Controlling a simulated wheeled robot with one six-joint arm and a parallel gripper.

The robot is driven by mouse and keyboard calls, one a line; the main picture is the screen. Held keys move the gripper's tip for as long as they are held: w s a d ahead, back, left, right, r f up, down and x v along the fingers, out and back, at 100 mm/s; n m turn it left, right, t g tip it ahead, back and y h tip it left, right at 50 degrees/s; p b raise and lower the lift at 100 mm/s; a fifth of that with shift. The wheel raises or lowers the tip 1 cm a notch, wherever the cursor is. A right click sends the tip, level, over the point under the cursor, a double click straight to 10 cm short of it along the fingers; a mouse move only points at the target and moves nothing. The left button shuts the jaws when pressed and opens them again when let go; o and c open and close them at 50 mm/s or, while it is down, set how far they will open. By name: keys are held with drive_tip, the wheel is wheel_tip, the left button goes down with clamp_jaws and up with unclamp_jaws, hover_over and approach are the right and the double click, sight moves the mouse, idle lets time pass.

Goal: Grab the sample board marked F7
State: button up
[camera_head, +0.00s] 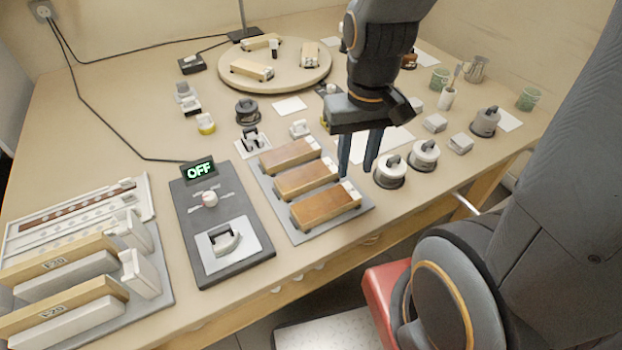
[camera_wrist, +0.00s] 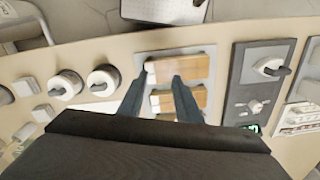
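A grey tray (camera_head: 286,228) near the bench's front edge holds three wooden boards with white-labelled ends: back (camera_head: 290,157), middle (camera_head: 306,179) and front (camera_head: 326,208). I cannot read an F7 on any of them; their end labels are too small. My gripper (camera_head: 357,172) is open and empty, pointing down above the right ends of these boards. In the wrist view my gripper (camera_wrist: 158,78) shows its two fingers apart, with the labelled end of the front board (camera_wrist: 182,67) between them in the picture. Another board (camera_wrist: 180,99) shows below it; the third is hidden.
A dark panel (camera_head: 235,257) with an OFF display (camera_head: 198,170) stands left of the tray. Two marked blocks (camera_head: 60,265) sit further left. A round turntable (camera_head: 290,78) is at the back.

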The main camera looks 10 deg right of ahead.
sight(307, 174)
drive_tip(key=shift+o, duration=0.2)
idle(0.3)
drive_tip(key=o, duration=0.7)
drive_tip(key=shift+w+f+m, duration=0.1)
drive_tip(key=shift+w+m, duration=0.2)
drive_tip(key=shift+m, duration=0.1)
drive_tip(key=shift+o, duration=1.1)
drive_tip(key=w+a+f+m+y, duration=0.1)
drive_tip(key=w+m, duration=0.2)
drive_tip(key=m, duration=0.1)
drive_tip(key=w+a+f+m+g+y+p, duration=0.1)
drive_tip(key=w+f+m, duration=0.1)
drive_tip(key=w+m, duration=0.2)
drive_tip(key=w+a+f+m+y+p, duration=0.1)
drive_tip(key=w+f+m+y, duration=0.1)
drive_tip(key=w+m, duration=0.2)
drive_tip(key=shift+w+m, duration=0.15)
drive_tip(key=shift+m, duration=0.85)
drive_tip(key=shift+a+p+x, duration=0.15)
drive_tip(key=shift+p+x, duration=0.1)
drive_tip(key=shift+x, duration=1.75)
drive_tip(key=shift+a+p+x, duration=0.2)
drive_tip(key=shift+p+x, duration=0.05)
drive_tip(key=shift+x, duration=1.75)
